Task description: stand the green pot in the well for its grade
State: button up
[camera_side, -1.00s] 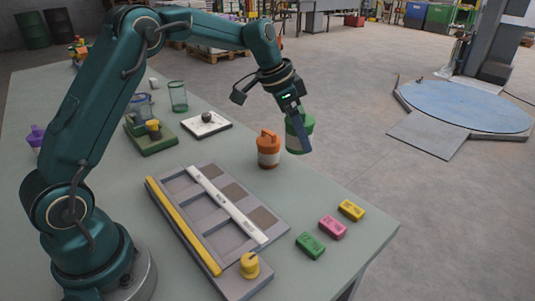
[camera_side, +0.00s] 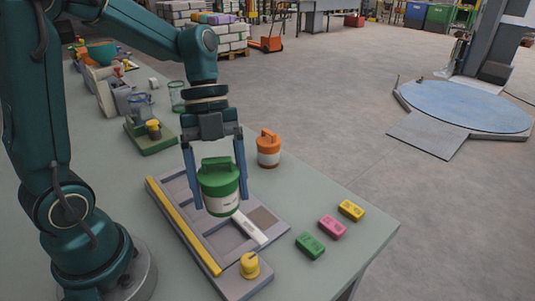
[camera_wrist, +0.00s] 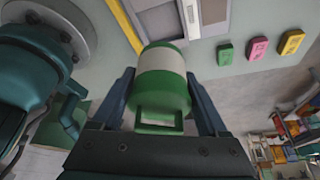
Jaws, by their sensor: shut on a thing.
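The green pot (camera_side: 219,186), with a white band and a handle on its lid, is upright between the fingers of my gripper (camera_side: 214,180), which is shut on it. The pot hangs above the grey tray of wells (camera_side: 190,187) and hides part of it. The tray has a white labelled strip (camera_side: 248,228) down its middle, a yellow bar (camera_side: 184,226) along its left side and a yellow knob piece (camera_side: 249,265) at its near end. In the wrist view the green pot (camera_wrist: 162,80) is between the fingers and the tray (camera_wrist: 158,20) lies beyond it. The strip's marks are unreadable.
An orange pot (camera_side: 268,150) stands just behind the tray. Green (camera_side: 310,245), pink (camera_side: 332,227) and yellow (camera_side: 351,210) blocks lie to the right, near the table edge. A green stand (camera_side: 150,138) and a glass jar (camera_side: 177,96) are further back.

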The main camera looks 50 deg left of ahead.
jog(key=shift+s+r, duration=0.15)
jog(key=shift+a+f, duration=0.1)
jog(key=shift+f, duration=4)
jog(key=shift+f, duration=0.7)
jog(key=o, duration=1.3)
jog(key=shift+c, duration=0.2)
jog(key=shift+r, duration=4.05)
